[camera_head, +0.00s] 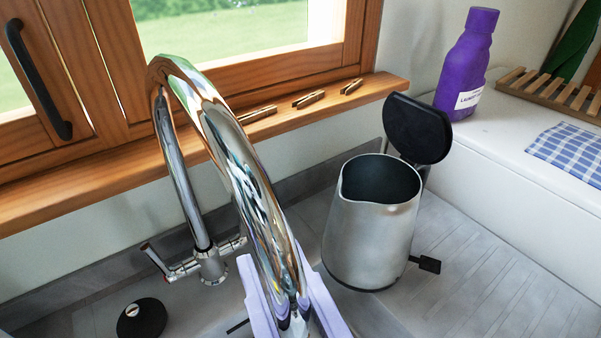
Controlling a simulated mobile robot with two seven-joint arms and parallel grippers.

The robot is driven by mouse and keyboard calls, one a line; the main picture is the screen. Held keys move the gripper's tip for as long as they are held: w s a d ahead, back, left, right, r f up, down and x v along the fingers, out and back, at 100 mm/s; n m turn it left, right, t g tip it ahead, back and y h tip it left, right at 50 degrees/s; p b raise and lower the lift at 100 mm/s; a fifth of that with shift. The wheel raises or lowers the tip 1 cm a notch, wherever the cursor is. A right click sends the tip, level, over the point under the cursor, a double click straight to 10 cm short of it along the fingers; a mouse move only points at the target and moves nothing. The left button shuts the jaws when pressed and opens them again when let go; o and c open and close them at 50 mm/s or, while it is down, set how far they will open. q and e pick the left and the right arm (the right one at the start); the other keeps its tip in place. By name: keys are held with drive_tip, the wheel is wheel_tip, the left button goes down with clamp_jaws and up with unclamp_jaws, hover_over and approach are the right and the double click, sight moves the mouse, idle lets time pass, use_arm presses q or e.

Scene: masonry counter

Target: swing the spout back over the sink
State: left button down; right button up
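The chrome spout (237,150) rises from the tap base (211,266) in a tall arch and comes toward me, its end at the bottom, slightly left of centre. Pale lavender gripper fingers (293,305) lie on both sides of the spout near its end. The arm behind them is out of frame, so I cannot tell whether this is my left or right gripper. I cannot tell whether the fingers press on the spout or only stand around it. No second gripper shows. The sink (345,308) shows only in part at the bottom, behind the spout and fingers.
A steel kettle (372,222) with its black lid (417,128) raised stands close right of the spout. A black round piece (141,318) is at lower left. A purple bottle (466,65) stands on the white ledge. The ridged drainer (480,285) is clear at right.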

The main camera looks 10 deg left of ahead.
drive_tip(key=o, duration=0.4)
drive_tip(key=shift+c, duration=0.2)
drive_tip(key=b+v, duration=0.1)
drive_tip(key=v, duration=0.8)
drive_tip(key=shift+f, duration=0.1)
drive_tip(key=shift+s+d+b, duration=0.25)
drive_tip(key=shift+s+b, duration=0.05)
drive_tip(key=shift+s, duration=0.15)
